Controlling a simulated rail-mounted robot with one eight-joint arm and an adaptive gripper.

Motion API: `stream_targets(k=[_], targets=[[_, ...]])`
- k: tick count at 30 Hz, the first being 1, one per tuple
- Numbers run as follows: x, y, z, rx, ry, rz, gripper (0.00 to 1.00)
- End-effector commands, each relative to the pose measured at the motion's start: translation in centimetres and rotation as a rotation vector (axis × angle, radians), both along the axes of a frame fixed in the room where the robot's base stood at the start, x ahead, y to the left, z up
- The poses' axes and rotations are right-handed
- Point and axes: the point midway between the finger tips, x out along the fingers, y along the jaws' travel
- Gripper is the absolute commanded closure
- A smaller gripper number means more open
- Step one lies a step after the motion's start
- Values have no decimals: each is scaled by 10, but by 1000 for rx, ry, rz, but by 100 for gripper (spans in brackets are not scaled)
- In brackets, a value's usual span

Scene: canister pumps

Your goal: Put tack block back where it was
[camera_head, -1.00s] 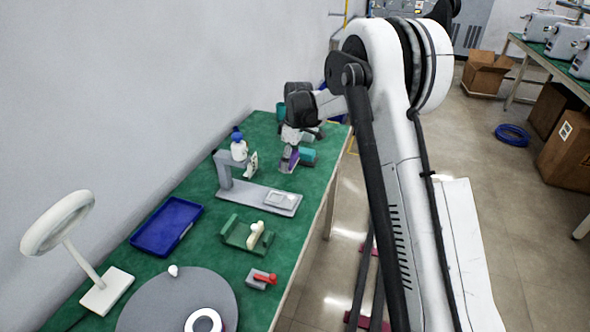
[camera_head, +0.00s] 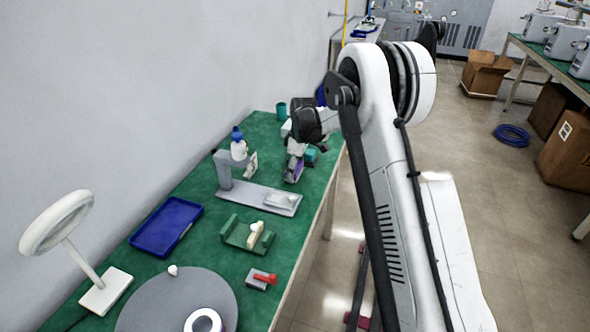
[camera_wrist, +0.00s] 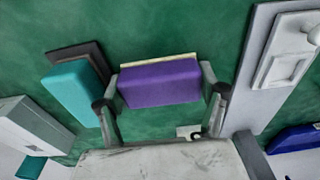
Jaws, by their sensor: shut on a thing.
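My gripper (camera_wrist: 162,92) is shut on a purple block (camera_wrist: 158,80) with a pale layer along its far edge, one finger at each end. The purple block also shows in the head view (camera_head: 293,170), tilted below my wrist and close to the green table. I cannot tell whether it touches the table. A teal block (camera_wrist: 76,88) with a dark slab behind it sits just left of my gripper in the wrist view. In the head view the teal block (camera_head: 311,157) is partly hidden behind my gripper.
A green holder (camera_head: 238,233), blue tray (camera_head: 165,226) and round grey plate (camera_head: 165,305) are farther toward the front. A teal cup (camera_head: 282,111) stands at the back.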

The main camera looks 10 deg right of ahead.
Motion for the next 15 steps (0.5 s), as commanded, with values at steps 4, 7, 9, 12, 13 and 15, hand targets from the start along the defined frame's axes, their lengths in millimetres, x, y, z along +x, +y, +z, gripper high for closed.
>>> stream_targets(k=[4, 7, 9, 12, 13, 15], targets=[[0, 0, -1, 0, 0, 0, 20], [0, 0, -1, 0, 0, 0, 20], [0, 0, -1, 0, 0, 0, 20], [0, 0, -1, 0, 0, 0, 20], [0, 0, 0, 0, 0, 0, 20], [0, 0, 2, 0, 0, 0, 20]])
